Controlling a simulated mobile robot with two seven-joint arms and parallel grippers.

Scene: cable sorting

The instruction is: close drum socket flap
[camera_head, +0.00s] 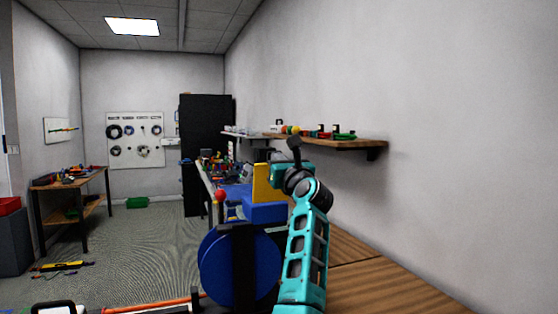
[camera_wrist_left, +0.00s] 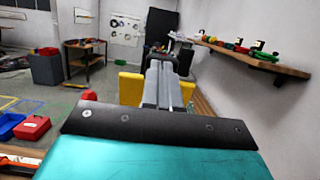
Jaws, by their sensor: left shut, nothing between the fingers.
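The drum is a blue cable reel (camera_head: 212,268) on a dark stand in the low middle of the head view. Just behind it is a blue box (camera_head: 265,211) with a yellow flap (camera_head: 261,183) standing upright. My left arm rises right of the drum, its teal hand beside the flap's upper right edge. In the wrist view my left gripper (camera_wrist_left: 161,66) is shut and empty. Yellow surfaces (camera_wrist_left: 130,89) show on both sides of its fingers, which hide the middle. I cannot tell whether they touch the yellow part. My right gripper is not in view.
A wooden shelf (camera_head: 350,144) with small coloured items runs along the right wall. The wooden bench top (camera_head: 385,285) is clear at lower right. A cluttered workbench continues behind the flap toward a black cabinet (camera_head: 205,125). Open floor (camera_head: 150,240) lies to the left.

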